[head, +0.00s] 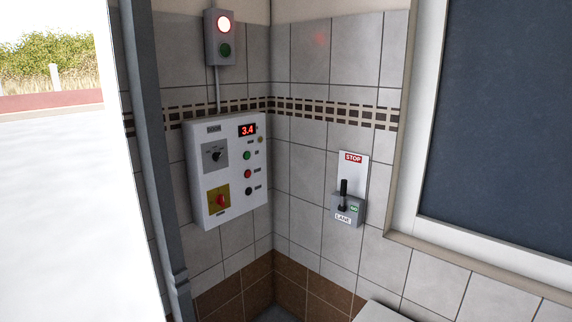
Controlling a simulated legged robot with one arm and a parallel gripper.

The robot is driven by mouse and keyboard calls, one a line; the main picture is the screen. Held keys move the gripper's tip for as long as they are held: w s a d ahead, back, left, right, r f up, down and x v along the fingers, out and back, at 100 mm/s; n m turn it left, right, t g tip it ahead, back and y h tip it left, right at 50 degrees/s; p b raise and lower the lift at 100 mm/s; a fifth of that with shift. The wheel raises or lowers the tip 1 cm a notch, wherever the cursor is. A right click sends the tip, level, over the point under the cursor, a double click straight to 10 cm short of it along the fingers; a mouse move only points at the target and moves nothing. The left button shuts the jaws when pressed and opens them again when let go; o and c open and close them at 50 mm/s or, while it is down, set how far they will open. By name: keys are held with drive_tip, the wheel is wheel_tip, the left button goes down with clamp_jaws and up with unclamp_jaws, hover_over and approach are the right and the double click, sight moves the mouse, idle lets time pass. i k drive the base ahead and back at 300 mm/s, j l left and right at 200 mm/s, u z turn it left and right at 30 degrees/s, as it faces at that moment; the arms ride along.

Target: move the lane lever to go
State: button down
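The lane lever (343,188) is a black handle on a small grey box labelled LANE (345,212), fixed to the tiled wall right of the corner. The handle stands upright, pointing up toward the red STOP sign (353,158) on the white plate above. A small green GO label (354,209) sits on the box at the lower right of the handle. A signal box (222,38) on the left wall has its red lamp lit and its green lamp dark. My gripper is not in view.
A white control panel (228,170) with knobs, buttons and a 3.4 display hangs on the left wall. A grey post (155,150) stands beside the opening at left. A framed dark window or board (500,125) is at right. A pale surface (378,311) juts in below the lever.

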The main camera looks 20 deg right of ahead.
sight(343, 194)
drive_tip(key=i+l, duration=0.1)
drive_tip(key=i, duration=0.45)
drive_tip(key=i+l, duration=0.1)
drive_tip(key=i, duration=0.45)
drive_tip(key=i+l+u, duration=0.1)
drive_tip(key=i, duration=0.45)
